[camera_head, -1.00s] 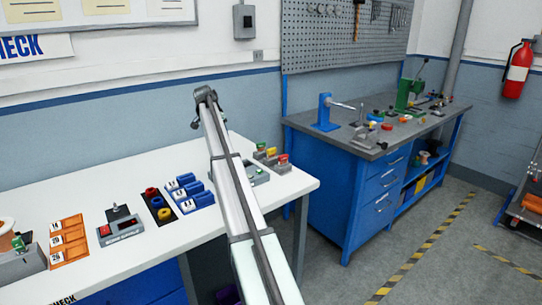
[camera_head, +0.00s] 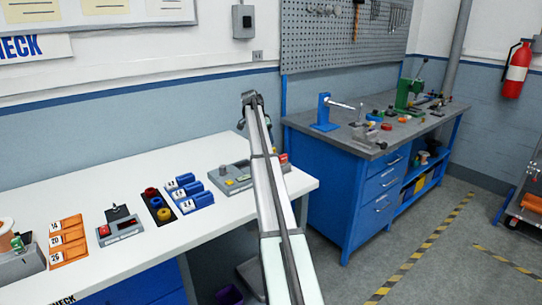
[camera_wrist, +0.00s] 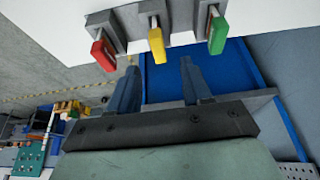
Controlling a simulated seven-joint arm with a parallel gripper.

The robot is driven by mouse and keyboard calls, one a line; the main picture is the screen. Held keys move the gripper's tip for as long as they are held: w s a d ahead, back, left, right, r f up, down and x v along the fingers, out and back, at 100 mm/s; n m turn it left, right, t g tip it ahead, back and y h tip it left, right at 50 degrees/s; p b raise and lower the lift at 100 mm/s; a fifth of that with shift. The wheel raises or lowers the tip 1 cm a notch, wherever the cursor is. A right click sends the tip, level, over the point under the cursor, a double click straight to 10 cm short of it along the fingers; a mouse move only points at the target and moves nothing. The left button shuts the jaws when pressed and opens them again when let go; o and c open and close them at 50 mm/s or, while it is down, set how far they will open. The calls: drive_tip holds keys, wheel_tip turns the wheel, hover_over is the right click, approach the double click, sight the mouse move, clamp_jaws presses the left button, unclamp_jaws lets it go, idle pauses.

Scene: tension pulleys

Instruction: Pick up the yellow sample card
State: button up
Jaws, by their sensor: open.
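The yellow sample card (camera_wrist: 157,45) hangs on a metal pin from a grey holder, in the middle of a row of three in the wrist view. A red card (camera_wrist: 103,54) is on its left and a green card (camera_wrist: 218,36) on its right. My gripper (camera_wrist: 158,66) is open, its two blue fingers apart and empty. The fingertips point toward the yellow card, one to each side of its line, with a visible gap before it. In the head view my arm hides the yellow card and my gripper; only the red card (camera_head: 283,158) shows.
A blue workbench (camera_head: 365,190) stands to the right beyond a gap. The red and green cards flank the yellow one closely.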

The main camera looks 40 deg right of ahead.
drive_tip(key=shift+x, duration=3.65)
drive_tip(key=shift+s, duration=0.1)
drive_tip(key=shift+c, duration=0.3)
clamp_jaws()
